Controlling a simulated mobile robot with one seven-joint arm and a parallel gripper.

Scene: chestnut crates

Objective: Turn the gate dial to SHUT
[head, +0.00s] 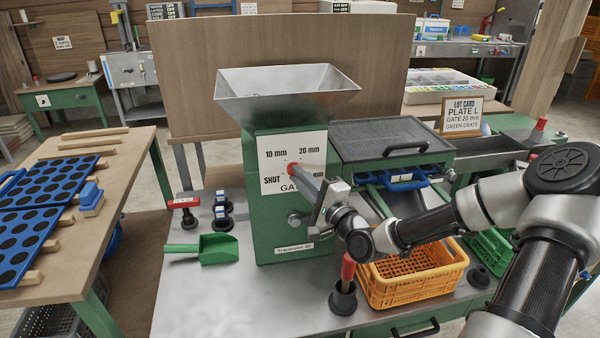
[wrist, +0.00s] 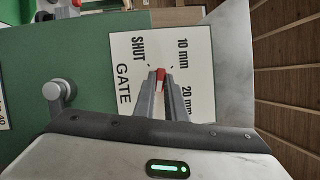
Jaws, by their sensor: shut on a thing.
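The gate dial is a small red knob (head: 292,168) on a white plate (head: 283,152) on the front of a green hopper machine (head: 265,215). My gripper (head: 302,173) reaches in from the right and is shut on the knob. In the wrist view the red knob (wrist: 160,73) shows between the fingertips (wrist: 161,82), near the gap between SHUT and 10 mm. The fingers cover most of it, so I cannot tell its exact setting.
A steel hopper (head: 287,95) tops the machine. An orange crate (head: 410,290) and a red-handled tool (head: 347,270) stand below my arm. A lot card (head: 461,115) reads gate 20 mm.

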